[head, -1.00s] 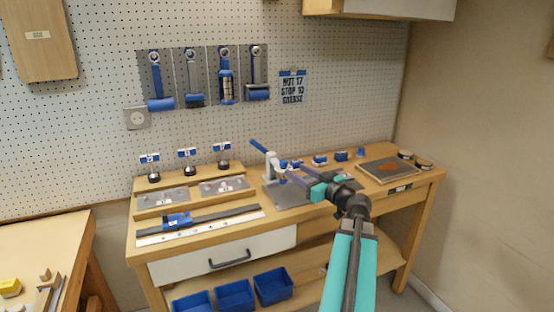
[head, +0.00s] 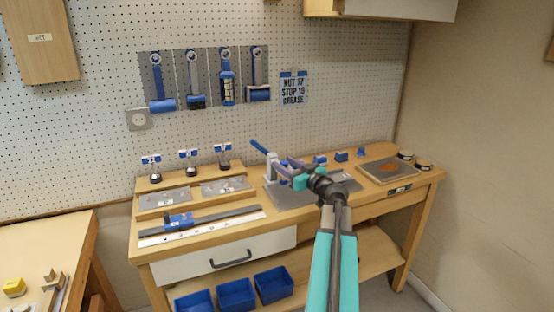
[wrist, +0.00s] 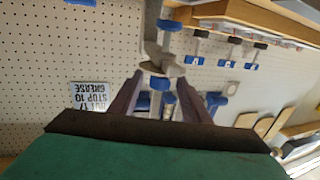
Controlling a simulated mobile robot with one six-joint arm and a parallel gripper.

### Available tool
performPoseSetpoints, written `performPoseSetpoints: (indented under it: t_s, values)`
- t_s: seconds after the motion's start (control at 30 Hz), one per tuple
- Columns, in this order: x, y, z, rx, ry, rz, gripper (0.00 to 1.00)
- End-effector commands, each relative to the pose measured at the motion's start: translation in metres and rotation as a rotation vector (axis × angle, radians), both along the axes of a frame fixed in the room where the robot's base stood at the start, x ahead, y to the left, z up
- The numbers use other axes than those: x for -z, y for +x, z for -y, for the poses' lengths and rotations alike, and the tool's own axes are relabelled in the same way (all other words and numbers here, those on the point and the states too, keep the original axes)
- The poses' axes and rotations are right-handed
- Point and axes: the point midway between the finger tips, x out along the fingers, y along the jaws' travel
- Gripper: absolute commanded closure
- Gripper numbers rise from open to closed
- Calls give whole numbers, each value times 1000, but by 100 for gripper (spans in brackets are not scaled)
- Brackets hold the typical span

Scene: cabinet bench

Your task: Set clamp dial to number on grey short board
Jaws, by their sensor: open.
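The clamp (head: 271,167), a light grey upright body with a blue lever, stands on a dark grey plate (head: 290,199) on the bench. My gripper (head: 286,170) is open beside the clamp's upper part. In the wrist view, which is upside down, a grey part with a blue knob (wrist: 160,83), probably the clamp's, shows between my two spread fingers (wrist: 163,90). I cannot tell whether they touch it. The dial's number is not readable. A light grey sign (head: 293,90) on the pegboard reads "NUT 17 STOP 10 GREASE"; it also shows in the wrist view (wrist: 90,95).
Several blue-handled tools (head: 226,80) hang on the pegboard. A wooden rack (head: 188,184) with three small blue-tagged items is left of the clamp; a ruler and blue caliper (head: 180,219) lie in front. Small blue blocks (head: 341,156) and a brown tray (head: 388,171) are right.

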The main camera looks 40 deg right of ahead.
Motion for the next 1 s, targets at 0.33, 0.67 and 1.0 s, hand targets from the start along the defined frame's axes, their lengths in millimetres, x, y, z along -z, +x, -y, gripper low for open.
performPoseSetpoints:
  t_s: [0.33,0.67,1.0]
  values:
    - [-1,40,6,0,0,0,57]
    - [0,49,7,2,0,0,57]
    - [0,49,7,2,0,0,84]
